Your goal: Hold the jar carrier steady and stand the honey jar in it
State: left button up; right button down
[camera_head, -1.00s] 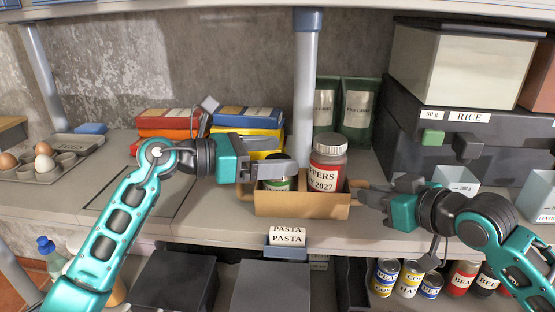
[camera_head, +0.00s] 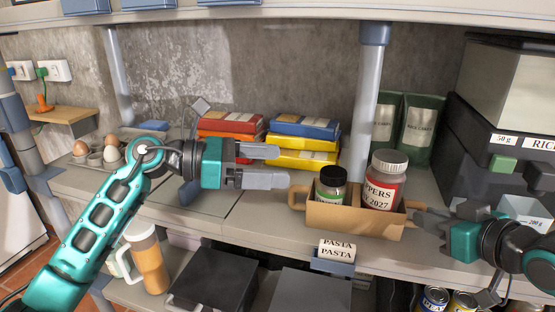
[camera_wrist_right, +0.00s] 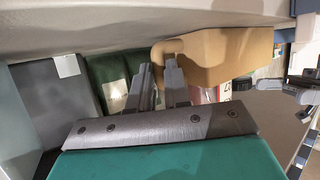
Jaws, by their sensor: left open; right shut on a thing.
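The tan jar carrier (camera_head: 345,219) stands on the shelf, with a loop handle at each end. Inside it, at left, stands a small black-lidded jar (camera_head: 331,183) with a green and white label, probably the honey jar; its label is unreadable. A larger white-lidded peppers jar (camera_head: 384,181) stands upright beside it. The carrier's front wall hides both bases. My left gripper (camera_head: 283,166) is open and empty, left of the carrier and apart from it. My right gripper (camera_head: 418,221) is shut on the carrier's right handle; the carrier also shows in the right wrist view (camera_wrist_right: 222,55).
Red-orange packets (camera_head: 230,126) and blue and yellow packets (camera_head: 304,128) lie behind my left gripper. A shelf post (camera_head: 366,110) and green bags (camera_head: 417,128) stand behind the carrier. A tray with eggs (camera_head: 95,158) is far left. A pasta label (camera_head: 337,250) marks the shelf edge.

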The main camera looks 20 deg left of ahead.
jog(key=c, duration=1)
grip_release()
